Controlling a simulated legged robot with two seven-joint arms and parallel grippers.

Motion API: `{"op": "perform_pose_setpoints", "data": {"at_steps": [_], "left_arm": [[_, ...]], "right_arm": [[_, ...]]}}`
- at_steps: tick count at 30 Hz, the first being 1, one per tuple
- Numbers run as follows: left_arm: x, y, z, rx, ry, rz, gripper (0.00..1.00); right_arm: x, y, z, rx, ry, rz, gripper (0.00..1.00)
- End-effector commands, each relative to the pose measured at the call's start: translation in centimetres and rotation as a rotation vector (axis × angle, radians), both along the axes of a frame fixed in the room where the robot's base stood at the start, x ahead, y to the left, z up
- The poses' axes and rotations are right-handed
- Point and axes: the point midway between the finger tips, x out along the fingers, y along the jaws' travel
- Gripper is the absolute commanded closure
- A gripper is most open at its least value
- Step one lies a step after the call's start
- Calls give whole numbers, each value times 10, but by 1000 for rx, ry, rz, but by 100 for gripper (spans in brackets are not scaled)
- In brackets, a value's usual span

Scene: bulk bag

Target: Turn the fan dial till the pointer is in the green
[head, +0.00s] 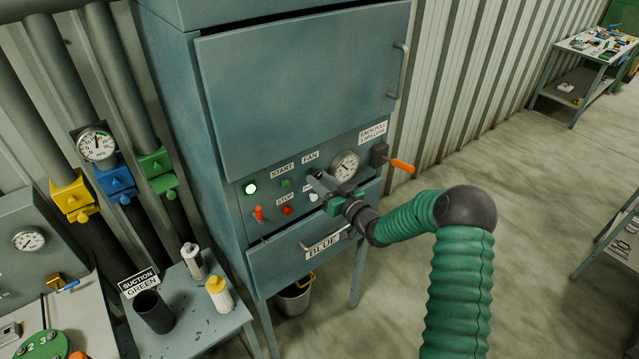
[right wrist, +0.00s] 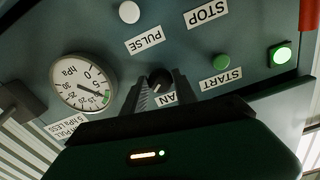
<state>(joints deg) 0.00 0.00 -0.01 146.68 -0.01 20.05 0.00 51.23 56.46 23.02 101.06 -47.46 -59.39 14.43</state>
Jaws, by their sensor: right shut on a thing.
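The fan dial (right wrist: 160,79) is a dark round knob with a light mark, on the blue-grey cabinet's control panel. My right gripper (right wrist: 160,88) is shut on it, one finger on each side. In the head view my right gripper (head: 318,181) reaches the panel just below the FAN label and hides the dial. The pressure gauge (right wrist: 84,82) is white and round, with a small green patch at its rim. Its dark pointer lies close to the green patch; I cannot tell whether the tip is inside it. The gauge (head: 345,165) is right of my gripper in the head view. My left gripper is out of view.
A green START button (head: 285,183), red STOP button (head: 288,211) and white PULSE button (head: 313,197) sit close to my gripper. An orange-handled lever (head: 402,166) sticks out at the panel's right. A drawer marked BLUE (head: 322,247) is below.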

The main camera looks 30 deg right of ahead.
Motion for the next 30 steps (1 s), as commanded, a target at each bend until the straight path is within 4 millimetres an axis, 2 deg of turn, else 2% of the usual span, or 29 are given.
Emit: {"op": "perform_pose_setpoints", "data": {"at_steps": [6,15,22,30], "left_arm": [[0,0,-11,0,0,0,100],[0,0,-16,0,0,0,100],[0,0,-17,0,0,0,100],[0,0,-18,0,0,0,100]], "right_arm": [[0,3,-3,177,16,5,100],[0,2,-2,400,32,2,100],[0,2,-1,506,40,1,100],[0,3,-1,550,43,1,100]]}}
